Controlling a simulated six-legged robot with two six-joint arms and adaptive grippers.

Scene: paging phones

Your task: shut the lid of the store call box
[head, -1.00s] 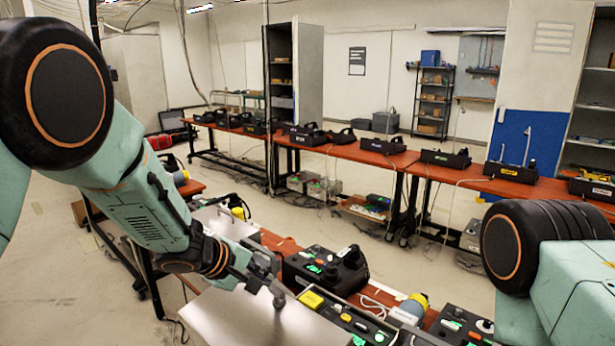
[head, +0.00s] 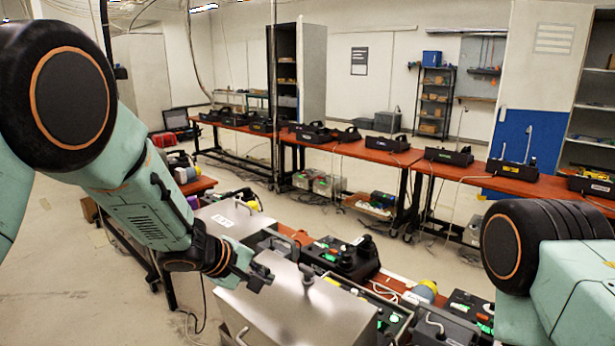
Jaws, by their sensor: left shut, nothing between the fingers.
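A large metal-lidded box (head: 300,318) stands at the front edge of the near bench, partly cut off by the bottom of the head view. Its grey lid looks flat, with a dark knob on top; I cannot tell whether it is fully shut. A second metal-topped box (head: 232,217) with a white label stands behind it to the left. I cannot read which is the store call box. My left gripper (head: 260,277) is shut and empty, over the left part of the nearer lid and left of the knob. My right gripper is out of view.
A far red-brown bench (head: 370,152) bears several black phone boxes. Bare floor (head: 75,290) lies at left.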

